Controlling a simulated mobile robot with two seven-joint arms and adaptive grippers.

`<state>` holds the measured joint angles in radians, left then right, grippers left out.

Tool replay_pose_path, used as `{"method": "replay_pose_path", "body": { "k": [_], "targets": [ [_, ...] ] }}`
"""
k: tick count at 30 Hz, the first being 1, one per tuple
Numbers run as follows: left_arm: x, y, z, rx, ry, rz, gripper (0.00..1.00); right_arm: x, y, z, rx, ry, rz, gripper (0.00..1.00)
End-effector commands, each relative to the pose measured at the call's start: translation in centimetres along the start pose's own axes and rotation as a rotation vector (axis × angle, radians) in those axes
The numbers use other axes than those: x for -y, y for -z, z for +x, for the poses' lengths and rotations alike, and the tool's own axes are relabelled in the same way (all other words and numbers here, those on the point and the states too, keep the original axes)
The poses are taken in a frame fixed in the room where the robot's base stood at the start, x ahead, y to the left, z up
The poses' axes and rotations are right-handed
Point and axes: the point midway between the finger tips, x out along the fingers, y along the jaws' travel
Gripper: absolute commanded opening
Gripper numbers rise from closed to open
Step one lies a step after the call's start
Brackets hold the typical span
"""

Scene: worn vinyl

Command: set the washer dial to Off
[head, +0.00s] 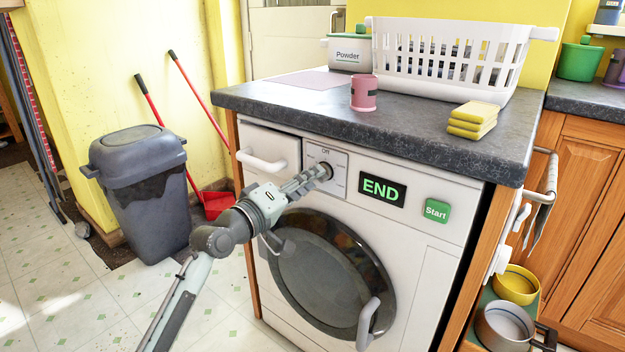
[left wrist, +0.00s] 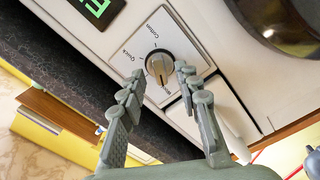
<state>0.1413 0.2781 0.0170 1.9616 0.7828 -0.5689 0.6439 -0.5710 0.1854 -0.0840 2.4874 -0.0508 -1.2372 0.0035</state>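The washer (head: 420,270) stands under a dark countertop, with a lit END display (head: 382,191) and a green Start button (head: 437,210). Its dial (left wrist: 159,66) is a round knob on a square white panel (head: 341,187). "Off" reads at the panel's top in the head view. My left gripper (head: 324,172) is at the panel and hides most of the dial. In the left wrist view its fingers (left wrist: 160,80) are apart, either side of the knob. Contact is unclear.
A drawer handle (head: 262,161) lies left of the panel, and the round door (head: 325,275) below. The countertop (head: 420,130) overhangs above, bearing a pink cup (head: 364,95), yellow sponges (head: 474,115) and a white basket (head: 450,60). A grey bin (head: 145,200) stands left.

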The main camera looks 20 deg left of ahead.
Motion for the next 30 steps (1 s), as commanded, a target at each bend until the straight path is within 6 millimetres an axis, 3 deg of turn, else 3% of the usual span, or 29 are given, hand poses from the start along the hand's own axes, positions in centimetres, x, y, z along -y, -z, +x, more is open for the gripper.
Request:
{"method": "replay_pose_path", "body": {
  "k": [4,12,20,30],
  "targets": [
    [-0.04,-0.03,1.13,0.0,-0.001,-0.001,0.33,0.09,0.12,0.04,-0.006,0.002,0.0,0.0],
    [0.02,-0.07,1.28,0.001,0.001,0.001,0.33,0.13,0.12,0.05,-0.006,0.003,0.0,0.0],
    [0.02,-0.06,1.26,0.001,0.001,0.001,0.02,0.13,0.13,0.05,-0.007,0.003,-0.001,0.0],
    [0.01,-0.04,1.25,0.001,0.001,0.012,0.0,0.1,0.12,0.01,-0.005,0.002,-0.001,0.0]
  ]
}}
